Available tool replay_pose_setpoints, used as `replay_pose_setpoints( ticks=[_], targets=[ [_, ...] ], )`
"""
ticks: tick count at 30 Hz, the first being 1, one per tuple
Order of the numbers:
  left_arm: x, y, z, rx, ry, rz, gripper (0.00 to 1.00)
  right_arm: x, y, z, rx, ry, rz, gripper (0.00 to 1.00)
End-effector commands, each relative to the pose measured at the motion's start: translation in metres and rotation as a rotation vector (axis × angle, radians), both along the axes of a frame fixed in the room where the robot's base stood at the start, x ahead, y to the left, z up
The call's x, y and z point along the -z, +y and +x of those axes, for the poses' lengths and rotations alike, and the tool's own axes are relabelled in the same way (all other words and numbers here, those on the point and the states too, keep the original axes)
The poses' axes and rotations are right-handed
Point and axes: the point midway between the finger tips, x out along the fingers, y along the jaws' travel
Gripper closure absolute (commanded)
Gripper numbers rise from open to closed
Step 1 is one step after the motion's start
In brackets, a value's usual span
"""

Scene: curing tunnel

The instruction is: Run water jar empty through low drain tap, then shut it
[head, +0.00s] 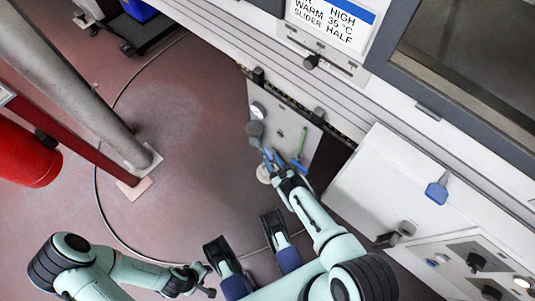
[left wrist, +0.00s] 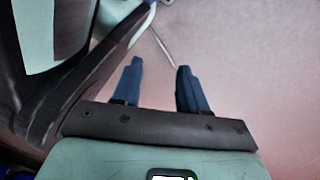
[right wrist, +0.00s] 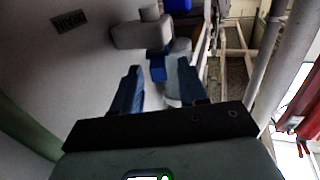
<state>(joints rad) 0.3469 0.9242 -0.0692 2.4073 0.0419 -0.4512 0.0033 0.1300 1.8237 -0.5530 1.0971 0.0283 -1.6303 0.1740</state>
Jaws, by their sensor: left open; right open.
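My right gripper (head: 269,156) is open in front of a grey panel (head: 284,122) low on the machine's side. In the right wrist view its blue fingers (right wrist: 160,70) stand on either side of a small blue part (right wrist: 157,68), apparently the drain tap. A grey rounded body (right wrist: 140,34), likely the water jar's unit, is just beyond; it also shows in the head view (head: 255,130). I cannot tell the water level or whether the tap is open. My left gripper (left wrist: 160,66) is open and empty over the floor.
A blue-handled tool or tag (head: 437,190) is on the white cabinet. A red cylinder (head: 28,150) and grey post (head: 85,90) stand left. A cable loops over clear floor (head: 170,150).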

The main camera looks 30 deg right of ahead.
Motion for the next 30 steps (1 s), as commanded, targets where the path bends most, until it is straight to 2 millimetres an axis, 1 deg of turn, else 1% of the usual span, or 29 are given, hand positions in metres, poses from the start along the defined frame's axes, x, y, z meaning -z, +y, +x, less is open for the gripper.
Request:
replay_pose_setpoints(
  ticks=[1, 3, 7, 12, 19, 20, 21, 23, 27, 30],
  targets=[
    [0.006, 0.001, -0.007, -0.003, 0.022, 0.000, 0.57, 0.001, 0.001, 0.010, -0.001, -0.002, -0.001, 0.57],
    [0.009, 0.002, -0.015, -0.006, 0.049, -0.002, 0.57, 0.001, 0.001, 0.021, -0.001, -0.002, 0.000, 0.57],
    [0.014, 0.003, -0.026, -0.009, 0.086, -0.005, 0.57, 0.000, 0.001, 0.034, 0.001, -0.002, 0.001, 0.57],
    [0.015, 0.004, -0.032, -0.012, 0.106, -0.007, 0.57, 0.000, 0.001, 0.041, 0.001, 0.001, 0.001, 0.57],
    [0.015, 0.004, -0.032, -0.011, 0.106, -0.007, 0.57, 0.000, 0.001, 0.041, 0.001, 0.001, 0.001, 0.57],
    [0.015, 0.004, -0.032, -0.011, 0.106, -0.007, 0.57, 0.000, 0.001, 0.041, 0.001, 0.001, 0.001, 0.67],
    [0.015, 0.004, -0.032, -0.011, 0.106, -0.007, 0.57, 0.000, 0.001, 0.041, 0.001, 0.002, 0.001, 0.80],
    [0.015, 0.004, -0.032, -0.011, 0.105, -0.006, 0.57, 0.000, 0.001, 0.040, 0.001, 0.002, 0.001, 1.00],
    [0.015, 0.004, -0.032, -0.011, 0.105, -0.006, 0.57, 0.000, 0.001, 0.040, -0.001, 0.002, 0.001, 1.00],
    [0.015, 0.004, -0.032, -0.010, 0.104, -0.007, 0.57, 0.000, 0.000, 0.041, -0.037, 0.000, -0.001, 1.00]
  ],
)
